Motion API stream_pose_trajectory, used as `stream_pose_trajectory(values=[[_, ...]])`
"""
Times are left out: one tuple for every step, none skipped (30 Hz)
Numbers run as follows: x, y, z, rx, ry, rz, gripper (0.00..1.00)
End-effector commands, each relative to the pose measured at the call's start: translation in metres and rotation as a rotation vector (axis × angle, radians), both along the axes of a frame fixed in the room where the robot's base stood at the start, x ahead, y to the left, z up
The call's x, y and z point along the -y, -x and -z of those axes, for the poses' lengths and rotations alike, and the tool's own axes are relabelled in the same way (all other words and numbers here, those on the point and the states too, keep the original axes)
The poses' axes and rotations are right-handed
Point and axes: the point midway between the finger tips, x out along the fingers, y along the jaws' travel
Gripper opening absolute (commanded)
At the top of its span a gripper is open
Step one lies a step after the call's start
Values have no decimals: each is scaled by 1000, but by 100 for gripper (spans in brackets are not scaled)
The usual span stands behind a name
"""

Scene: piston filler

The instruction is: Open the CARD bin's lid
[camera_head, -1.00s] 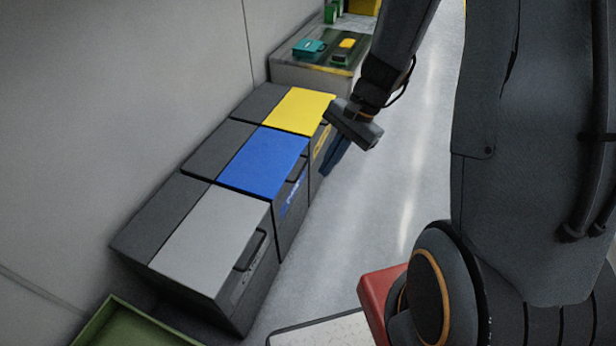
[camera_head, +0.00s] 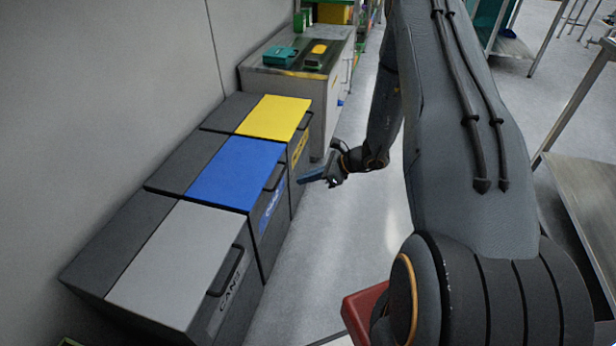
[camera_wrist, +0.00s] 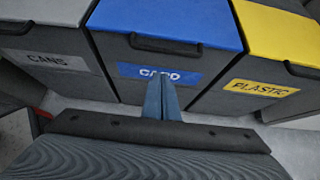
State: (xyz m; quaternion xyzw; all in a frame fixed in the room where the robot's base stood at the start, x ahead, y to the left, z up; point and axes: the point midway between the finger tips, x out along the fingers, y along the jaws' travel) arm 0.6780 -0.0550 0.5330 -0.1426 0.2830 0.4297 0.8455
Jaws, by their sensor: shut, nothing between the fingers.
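The CARD bin has a blue lid (camera_head: 236,172) that lies shut, between the grey-lidded and yellow-lidded bins. Its dark handle (camera_head: 275,178) is on the front edge of the lid. In the wrist view the blue lid (camera_wrist: 165,20), the handle (camera_wrist: 165,43) and the CARD label (camera_wrist: 160,73) face me. My gripper (camera_head: 302,181) is in front of the CARD bin, apart from it, with its blue fingers pointing towards the front. In the wrist view my gripper (camera_wrist: 162,82) has its fingers together and empty, below the handle and overlapping the label.
The CANS bin with a grey lid (camera_head: 175,262) stands nearer, and the PLASTIC bin with a yellow lid (camera_head: 273,118) farther; both are shut. A cabinet (camera_head: 285,85) with a teal item (camera_head: 281,56) on top stands beyond.

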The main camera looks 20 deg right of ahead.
Motion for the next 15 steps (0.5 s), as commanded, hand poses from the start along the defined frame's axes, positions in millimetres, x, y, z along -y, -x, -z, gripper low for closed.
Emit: stream_pose_trajectory(values=[[-9,-4,8,-1,0,-4,0],[-13,-7,11,-1,0,-4,0],[-18,-11,16,-1,-1,-4,0],[-22,-14,20,-1,-1,-5,0],[-26,-16,23,-1,-1,-5,0],[-31,-20,28,-1,0,-4,0],[-35,-23,31,-1,-1,-5,0],[-38,-25,35,-1,0,-6,0],[-42,-29,39,-1,0,-4,0],[-44,-31,36,1,1,-3,0],[-44,-32,28,3,2,-2,0],[-45,-33,21,3,2,-2,0],[-46,-33,17,2,1,-2,0],[-47,-34,14,1,1,-3,0],[-48,-34,10,1,2,-3,0]])
